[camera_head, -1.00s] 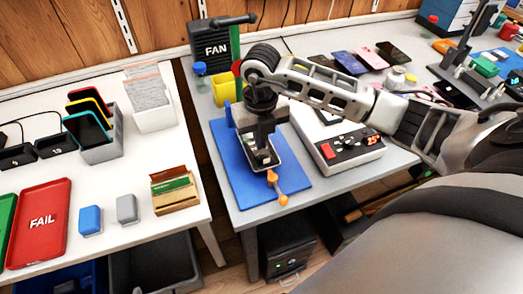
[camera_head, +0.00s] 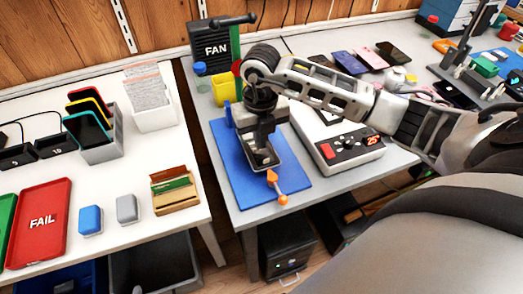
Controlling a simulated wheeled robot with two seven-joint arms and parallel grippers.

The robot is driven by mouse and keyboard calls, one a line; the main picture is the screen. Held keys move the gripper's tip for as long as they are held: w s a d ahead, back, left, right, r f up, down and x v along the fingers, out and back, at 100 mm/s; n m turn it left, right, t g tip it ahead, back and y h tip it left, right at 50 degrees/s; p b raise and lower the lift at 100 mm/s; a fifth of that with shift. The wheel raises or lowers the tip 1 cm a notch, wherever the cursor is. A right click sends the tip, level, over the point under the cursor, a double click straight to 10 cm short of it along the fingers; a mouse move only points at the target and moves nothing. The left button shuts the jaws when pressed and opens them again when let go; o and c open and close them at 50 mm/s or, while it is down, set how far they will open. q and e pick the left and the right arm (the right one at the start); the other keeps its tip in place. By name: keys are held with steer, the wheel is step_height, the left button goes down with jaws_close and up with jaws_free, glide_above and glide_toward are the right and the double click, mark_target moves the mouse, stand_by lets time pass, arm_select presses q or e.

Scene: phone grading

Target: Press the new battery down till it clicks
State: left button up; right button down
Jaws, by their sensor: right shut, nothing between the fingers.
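My right gripper (camera_head: 261,153) is shut with nothing between its fingers. It points down at the open phone (camera_head: 266,164), which sits in a holder on the blue mat (camera_head: 237,181). The fingertips are over or in the phone's open back; whether they touch the battery I cannot tell. The battery itself is mostly hidden by the gripper and cannot be made out clearly. My left gripper is not in view.
A control box (camera_head: 338,147) with a red display is to the right. A fan box (camera_head: 210,46) and yellow cup (camera_head: 223,90) stand behind. A white table with a FAIL tray (camera_head: 40,240) is at left.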

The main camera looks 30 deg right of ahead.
mark_target(261, 152)
steer(key=shift+f+b, duration=0.8)
steer(key=shift+f, duration=0.2)
stand_by(0.6)
steer(key=shift+r, duration=0.15)
step_height(261, 152, up, 7)
steer(key=p, duration=0.5)
stand_by(0.3)
stand_by(0.5)
